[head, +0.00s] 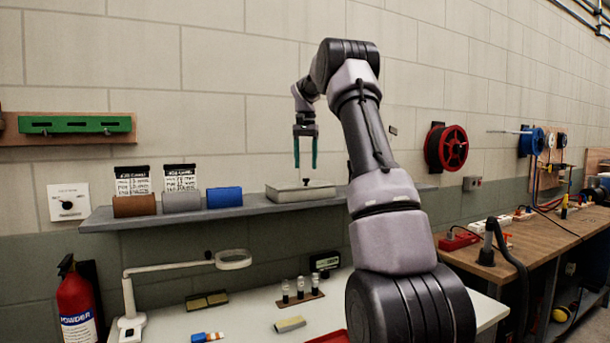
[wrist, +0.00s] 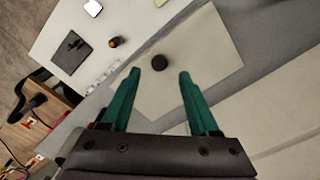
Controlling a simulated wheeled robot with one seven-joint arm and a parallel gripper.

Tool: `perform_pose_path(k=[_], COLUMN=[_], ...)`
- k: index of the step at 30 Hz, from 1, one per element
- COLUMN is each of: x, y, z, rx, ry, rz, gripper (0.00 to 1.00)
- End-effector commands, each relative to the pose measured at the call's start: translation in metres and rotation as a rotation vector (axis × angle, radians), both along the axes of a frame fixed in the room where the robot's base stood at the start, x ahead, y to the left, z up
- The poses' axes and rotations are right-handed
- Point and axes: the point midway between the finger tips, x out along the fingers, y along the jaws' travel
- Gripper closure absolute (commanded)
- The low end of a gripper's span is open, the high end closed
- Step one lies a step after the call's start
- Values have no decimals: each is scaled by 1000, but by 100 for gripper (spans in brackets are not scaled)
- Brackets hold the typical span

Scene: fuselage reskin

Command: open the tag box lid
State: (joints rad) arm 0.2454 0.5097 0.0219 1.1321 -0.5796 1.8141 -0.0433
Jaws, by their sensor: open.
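The tag box (head: 300,195) is a low, pale, flat box on the grey wall shelf, with a small dark knob (head: 306,183) on its lid. In the wrist view the pale lid (wrist: 215,62) fills the middle, and its round black knob (wrist: 159,62) shows just beyond and between the fingertips. My gripper (head: 305,167) points down above the box, its two green fingers apart and empty. The fingers also show in the wrist view (wrist: 160,72), one on each side of the knob's line. The lid looks closed on the box. I cannot tell whether the fingertips touch the lid.
On the shelf (head: 240,212), left of the box, stand a blue block (head: 225,197), a grey block (head: 182,201) and a brown block (head: 134,206). Two dark-topped label cards (head: 180,177) stand behind them. Below is a white table (head: 250,318) with a magnifier lamp (head: 233,259) and small vials.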

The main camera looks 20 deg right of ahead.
Motion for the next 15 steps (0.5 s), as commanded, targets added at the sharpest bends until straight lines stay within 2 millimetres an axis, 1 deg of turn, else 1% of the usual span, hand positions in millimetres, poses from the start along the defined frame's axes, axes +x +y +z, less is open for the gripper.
perform_pose_path(k=[1,3,6,10,15], x=[-1,-1,-1,0,0], y=[0,0,0,0,0], z=[-10,-21,-33,-42,-44], rx=[1,1,0,0,0], ry=[3,1,1,0,-1], rz=[0,0,-1,-1,-1], gripper=[39,39,39,39,39])
